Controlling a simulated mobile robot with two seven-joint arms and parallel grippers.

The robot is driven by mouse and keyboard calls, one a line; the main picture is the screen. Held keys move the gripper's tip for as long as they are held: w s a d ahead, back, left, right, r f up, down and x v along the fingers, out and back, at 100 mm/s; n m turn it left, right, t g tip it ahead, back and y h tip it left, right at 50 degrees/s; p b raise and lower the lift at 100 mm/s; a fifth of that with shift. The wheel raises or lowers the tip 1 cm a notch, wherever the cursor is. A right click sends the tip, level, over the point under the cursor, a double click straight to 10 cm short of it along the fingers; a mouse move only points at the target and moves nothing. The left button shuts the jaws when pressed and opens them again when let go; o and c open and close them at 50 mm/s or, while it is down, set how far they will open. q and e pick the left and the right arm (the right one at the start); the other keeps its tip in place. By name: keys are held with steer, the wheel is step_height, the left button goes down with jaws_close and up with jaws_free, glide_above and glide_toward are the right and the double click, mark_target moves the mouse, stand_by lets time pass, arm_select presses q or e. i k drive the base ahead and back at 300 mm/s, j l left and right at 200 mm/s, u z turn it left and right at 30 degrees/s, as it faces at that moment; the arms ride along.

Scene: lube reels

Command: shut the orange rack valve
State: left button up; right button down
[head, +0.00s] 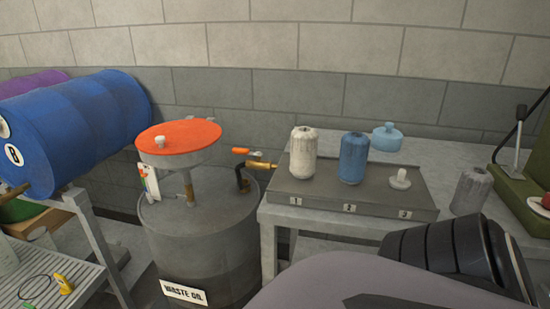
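A small orange lever handle (240,150) sits beside a brass fitting (262,165), on a dark bent pipe at the right side of the waste drum. The lever looks about level; I cannot tell whether its valve is open or shut. On the left rack, a brass tap (14,190) shows at the front of the blue drum (75,125), cut by the picture's left edge. I see no orange handle on that tap. Neither gripper is in view; only a grey and black part of my arm shows at the lower right.
The grey waste drum (205,235) carries an orange-topped funnel (178,137). A slatted shelf (75,275) is at lower left.

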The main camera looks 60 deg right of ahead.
mark_target(235, 150)
steer(key=z, duration=2.4)
